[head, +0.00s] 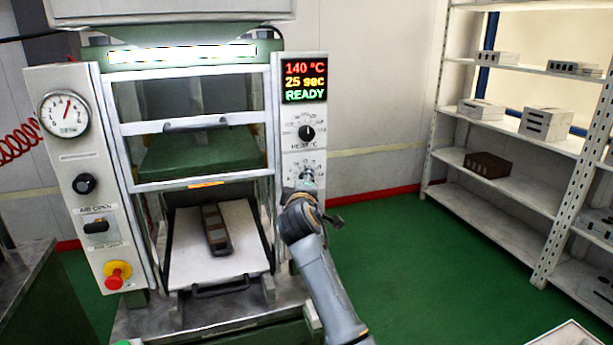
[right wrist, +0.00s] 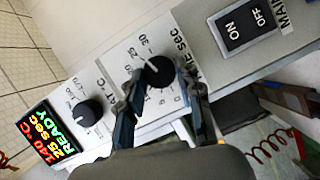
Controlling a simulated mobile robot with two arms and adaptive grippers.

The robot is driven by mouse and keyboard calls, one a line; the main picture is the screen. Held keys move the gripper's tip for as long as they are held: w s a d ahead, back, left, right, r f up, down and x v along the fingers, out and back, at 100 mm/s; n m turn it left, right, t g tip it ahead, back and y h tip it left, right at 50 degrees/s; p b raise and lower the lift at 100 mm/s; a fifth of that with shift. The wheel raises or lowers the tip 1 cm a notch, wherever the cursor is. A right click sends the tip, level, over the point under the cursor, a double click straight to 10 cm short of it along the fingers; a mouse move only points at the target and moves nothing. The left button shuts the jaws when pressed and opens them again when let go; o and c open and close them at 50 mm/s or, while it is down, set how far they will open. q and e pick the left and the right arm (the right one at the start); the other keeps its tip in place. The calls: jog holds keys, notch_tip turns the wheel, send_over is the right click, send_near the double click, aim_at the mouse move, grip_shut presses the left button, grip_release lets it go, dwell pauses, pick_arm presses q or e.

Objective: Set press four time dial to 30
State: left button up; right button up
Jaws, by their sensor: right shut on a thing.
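The time dial (right wrist: 158,72) is a black round knob on the press's light control panel, with TIME SEC lettering and numbers around it. In the right wrist view its white pointer aims toward the upper left, near the marks around 25 and 30; the exact mark is hard to read. My right gripper (right wrist: 160,70) has a finger on each side of the knob and is shut on it. The display (head: 304,81) reads 140 °C, 25 sec, READY. My left gripper is not in view.
The heat dial (head: 306,132) sits just above the time dial. An ON/OFF switch (right wrist: 246,25) is on the panel's other side. The press holds a dark mould (head: 215,230) on its pulled-out plate (head: 185,260). A shelf (head: 510,180) with moulds stands right, beyond open floor.

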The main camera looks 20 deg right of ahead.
jog(key=shift+r+m+g+y+p, duration=0.25)
jog(key=shift+m+p, duration=0.2)
jog(key=shift+m, duration=0.15)
jog(key=shift+r+m+g+y+p, duration=0.15)
jog(key=shift+m+y+p, duration=0.1)
jog(key=shift+m+p, duration=0.3)
jog(key=shift+m, duration=0.25)
jog(key=o, duration=1.2)
jog(key=shift+c, duration=0.2)
jog(key=v, duration=1.2)
